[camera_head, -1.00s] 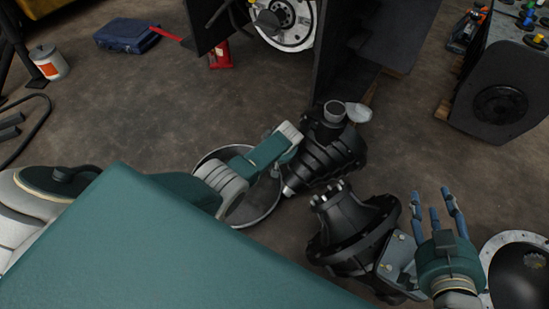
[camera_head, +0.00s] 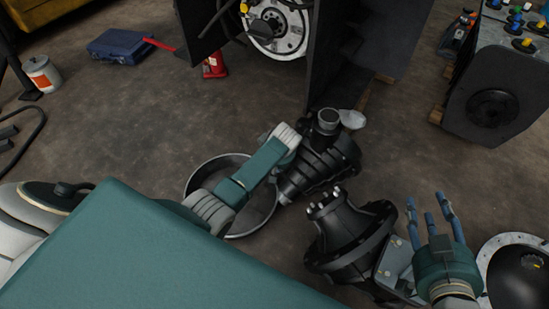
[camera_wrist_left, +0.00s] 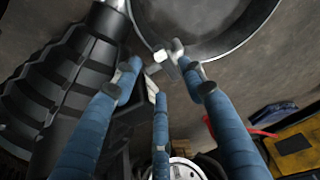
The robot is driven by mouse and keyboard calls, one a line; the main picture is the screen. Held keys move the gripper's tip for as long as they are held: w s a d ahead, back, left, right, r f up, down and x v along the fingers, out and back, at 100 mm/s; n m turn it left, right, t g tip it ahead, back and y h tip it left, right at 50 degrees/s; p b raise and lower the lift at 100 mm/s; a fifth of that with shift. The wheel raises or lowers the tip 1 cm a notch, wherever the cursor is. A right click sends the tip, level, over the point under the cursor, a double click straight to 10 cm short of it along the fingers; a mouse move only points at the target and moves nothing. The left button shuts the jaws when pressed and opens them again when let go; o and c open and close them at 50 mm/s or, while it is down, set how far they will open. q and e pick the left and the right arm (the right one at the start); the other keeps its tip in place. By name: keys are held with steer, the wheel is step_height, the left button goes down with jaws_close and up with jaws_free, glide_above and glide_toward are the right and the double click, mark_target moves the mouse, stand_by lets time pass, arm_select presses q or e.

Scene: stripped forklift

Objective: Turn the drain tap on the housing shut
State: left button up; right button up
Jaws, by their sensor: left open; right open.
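The housing (camera_head: 318,165) is a black ribbed casing on the floor in the head view. It also fills the left of the left wrist view (camera_wrist_left: 45,95). A small silver metal piece, which looks like the drain tap (camera_wrist_left: 167,60), shows in the left wrist view near the pan's edge. My left gripper (camera_wrist_left: 158,76) is open, its blue fingers spread around and close to this piece; I cannot tell whether they touch it. In the head view my own arm hides the left fingers. My right gripper (camera_head: 428,210) is open and empty, right of a second black casing (camera_head: 350,235).
A round metal pan (camera_head: 205,172) lies under my left arm, and its rim shows in the left wrist view (camera_wrist_left: 150,30). A dark upright plate (camera_head: 335,60) stands behind the housing. A domed part (camera_head: 520,275) is at the lower right.

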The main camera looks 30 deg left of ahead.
arm_select(q)
steer(key=v, duration=0.7)
stand_by(0.3)
steer(key=shift+d, duration=0.1)
